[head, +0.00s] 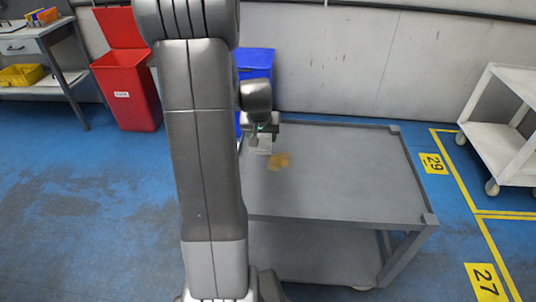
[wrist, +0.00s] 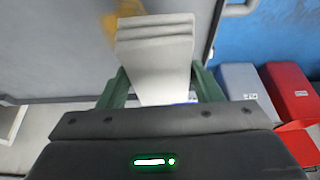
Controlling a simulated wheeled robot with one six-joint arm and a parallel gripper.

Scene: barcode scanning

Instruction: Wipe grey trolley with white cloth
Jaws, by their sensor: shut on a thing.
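The grey trolley (head: 345,175) stands in front of me, with a flat top and a lower shelf. A yellow-brown stain (head: 279,161) is on its top, left of the middle. My gripper (head: 264,135) is over the trolley's far left part, next to the stain. It is shut on the folded white cloth (wrist: 157,50), which sticks out beyond the green fingers. The cloth also shows in the head view (head: 262,146). In the wrist view the stain (wrist: 122,22) is blurred beside the cloth's end. I cannot tell whether the cloth touches the trolley top.
A red bin (head: 128,90) and a blue bin (head: 255,64) stand behind, against the wall. A white shelf trolley (head: 500,130) is at the right. A table (head: 40,45) with a yellow tray is at the far left. Blue floor is clear at the left.

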